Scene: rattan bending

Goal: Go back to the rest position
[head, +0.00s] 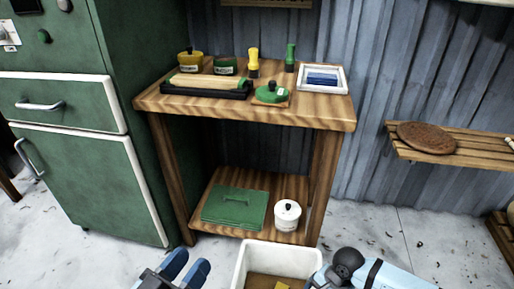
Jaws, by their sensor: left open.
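My left gripper (184,268) shows at the bottom edge, left of centre. Its two blue fingers are apart with nothing between them. It is in front of the wooden table (330,115) and touches nothing that I can see. Part of my right arm, light blue with a dark joint, shows at the bottom right. The right gripper itself is not visible.
A white bin (240,268) with a yellow thing inside stands at the bottom centre, between my arms. Several small items lie on the table top. A green box (235,207) and white pot (287,214) are on its lower shelf. A green cabinet (75,165) stands left.

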